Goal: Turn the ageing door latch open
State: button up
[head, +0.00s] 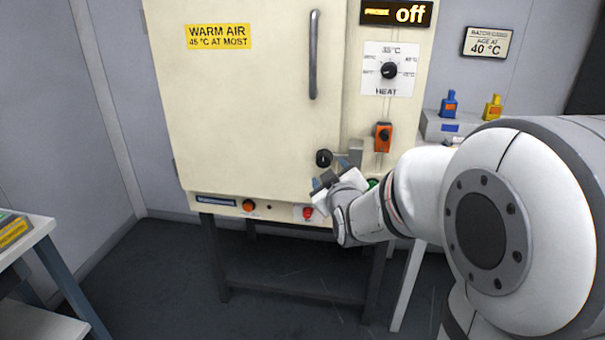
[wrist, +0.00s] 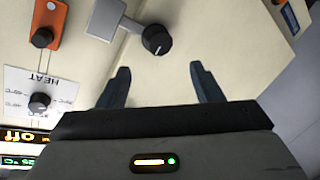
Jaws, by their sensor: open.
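The ageing door (head: 250,110) is a cream cabinet door and looks closed. Its latch (head: 324,158) is a round black knob near the door's lower right edge. In the wrist view the latch (wrist: 157,40) shows a black knob with a short grey bar reaching toward a grey plate (wrist: 107,19). My gripper (head: 330,172) is just below and right of the knob in the head view. In the wrist view my gripper (wrist: 159,69) is open, its two dark fingers apart and empty, with the knob beyond the tips, roughly centred between them.
An orange unit with a black knob (head: 383,137) and a heat dial (head: 389,71) sit right of the door. A vertical handle (head: 314,55) is above the latch. A red button (head: 307,213) is below. A side table with blue and yellow bottles (head: 492,107) stands right.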

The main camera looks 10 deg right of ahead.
aim_at(322, 164)
jog(key=w+t+b, duration=0.1)
jog(key=w+b, duration=0.1)
jog(key=w, duration=0.1)
jog(key=w+f+n+t+b, duration=0.1)
jog(key=w+t+b, duration=0.1)
jog(key=w, duration=0.1)
jog(key=w+f+n+t+b, duration=0.1)
jog(key=w+b, duration=0.1)
jog(key=w, duration=0.2)
jog(key=shift+d+t, duration=0.15)
jog(key=shift+t, duration=0.15)
grip_shut()
jog(key=shift+a, duration=0.2)
jog(key=shift+w+b, duration=0.1)
jog(key=shift+b, duration=0.3)
